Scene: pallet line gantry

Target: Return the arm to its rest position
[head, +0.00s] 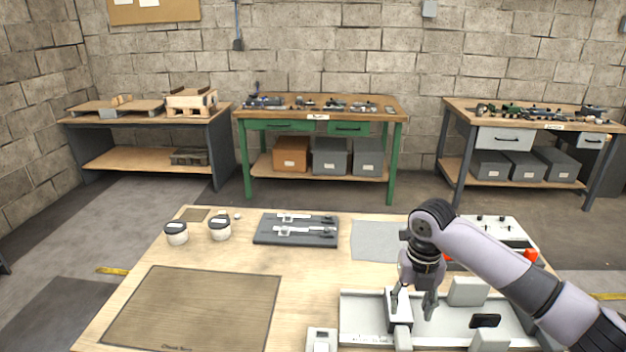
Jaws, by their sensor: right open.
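My right arm comes in from the right side of the head view and bends down at its wrist. My right gripper (413,303) points down with its fingers apart, over the left part of a light grey tray-like fixture (362,306) at the front of the wooden table. A grey and white block stands right at the fingers; I cannot tell whether they touch it. No object shows lifted in the gripper. My left gripper is not in view.
The wooden table (225,259) bears a brown mat (192,309), two lidded jars (177,233), a dark tool tray (296,229) and a grey sheet (375,241). A white box with red parts (494,232) stands behind my right arm. Workbenches (318,116) line the back wall.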

